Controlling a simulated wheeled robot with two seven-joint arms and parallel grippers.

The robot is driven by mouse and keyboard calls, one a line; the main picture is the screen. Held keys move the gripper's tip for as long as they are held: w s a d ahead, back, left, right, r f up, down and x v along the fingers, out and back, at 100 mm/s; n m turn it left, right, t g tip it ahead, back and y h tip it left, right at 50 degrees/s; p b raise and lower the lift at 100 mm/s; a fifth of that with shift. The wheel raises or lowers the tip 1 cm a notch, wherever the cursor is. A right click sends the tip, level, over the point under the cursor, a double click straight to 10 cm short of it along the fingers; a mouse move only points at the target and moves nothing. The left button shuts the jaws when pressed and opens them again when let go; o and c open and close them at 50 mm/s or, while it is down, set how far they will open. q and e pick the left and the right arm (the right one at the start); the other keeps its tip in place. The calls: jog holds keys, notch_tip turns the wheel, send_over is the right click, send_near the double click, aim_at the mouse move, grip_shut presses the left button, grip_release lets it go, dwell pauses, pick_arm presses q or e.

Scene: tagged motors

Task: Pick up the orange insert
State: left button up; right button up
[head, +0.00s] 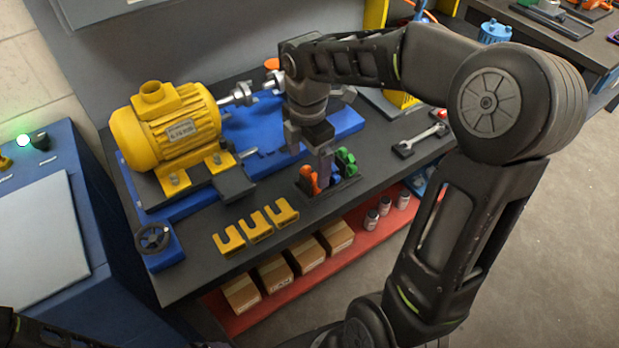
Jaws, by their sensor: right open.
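The orange insert (308,180) stands in a small black holder (347,189) on the workbench, at the left end of a row with a blue insert (335,173) and a green insert (346,160). My right gripper (326,172) points down over this holder, just right of the orange insert and in front of part of the blue one. Its jaws are open, seen nearly edge-on. I cannot tell whether a finger touches an insert. My left gripper is out of view; only a dark part of my left arm shows at the bottom left.
A yellow motor (168,133) on a blue base stands left on the bench (203,273). Several yellow slotted pieces (256,225) lie along the front edge. A wrench (424,138) lies at right. Boxes (275,273) and small jars (371,219) stand on the red lower shelf.

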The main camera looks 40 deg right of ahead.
aim_at(309, 176)
jog(key=shift+f, duration=0.5)
notch_tip(309, 176, down, 5)
jog(key=shift+s+d+f+p, duration=0.1)
jog(key=shift+f+p, duration=0.05)
jog(key=shift+p, duration=0.35)
jog(key=shift+c, duration=0.3)
jog(key=c, duration=1.4)
